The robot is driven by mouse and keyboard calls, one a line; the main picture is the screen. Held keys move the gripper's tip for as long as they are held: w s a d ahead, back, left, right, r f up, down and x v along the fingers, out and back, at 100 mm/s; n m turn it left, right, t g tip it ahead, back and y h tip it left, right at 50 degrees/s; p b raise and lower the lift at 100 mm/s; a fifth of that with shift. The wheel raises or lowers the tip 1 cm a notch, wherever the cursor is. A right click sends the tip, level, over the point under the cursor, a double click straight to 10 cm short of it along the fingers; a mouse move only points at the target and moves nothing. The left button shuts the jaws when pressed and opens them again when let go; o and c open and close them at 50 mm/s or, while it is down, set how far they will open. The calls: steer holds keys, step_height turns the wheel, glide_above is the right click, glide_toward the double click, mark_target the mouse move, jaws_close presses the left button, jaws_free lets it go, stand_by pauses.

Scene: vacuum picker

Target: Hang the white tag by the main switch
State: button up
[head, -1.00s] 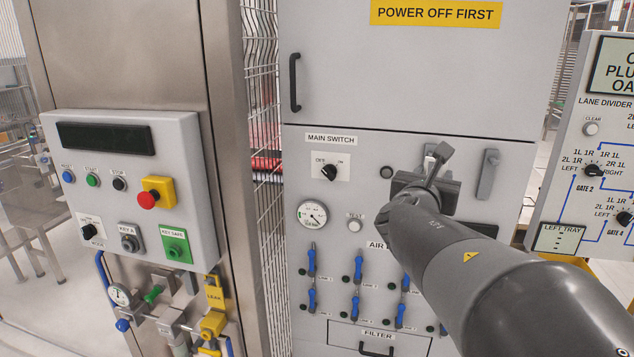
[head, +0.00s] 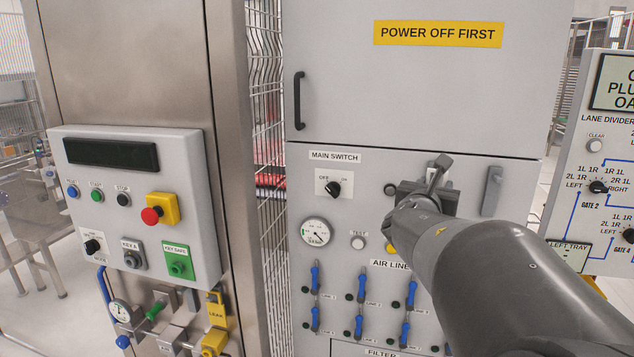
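The main switch (head: 333,189) is a black rotary knob on a white plate, below the MAIN SWITCH label (head: 335,157) on the grey cabinet. Its exact position is too small to tell. My gripper (head: 438,172) is in front of the cabinet, right of the switch and apart from it in the picture. I see it from behind, so the arm and gripper body hide most of the fingers and anything between them. I cannot make out the white tag in this view. A dark round knob or peg (head: 391,190) sits between the switch and my gripper.
A grey lever handle (head: 491,191) is right of my gripper. A gauge (head: 315,232), TEST button (head: 358,242) and blue air-line valves (head: 362,285) lie below the switch. A control box (head: 140,200) stands left, a gate panel (head: 606,160) right.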

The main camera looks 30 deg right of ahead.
steer(key=shift+w+d+f, duration=0.2)
steer(key=shift+w+d, duration=0.6)
steer(key=shift+w+d+f, duration=0.2)
steer(key=shift+w+d, duration=0.6)
steer(key=o, duration=1)
steer(key=shift+a, duration=0.1)
steer(key=v, duration=1)
steer(key=shift+s+a, duration=0.2)
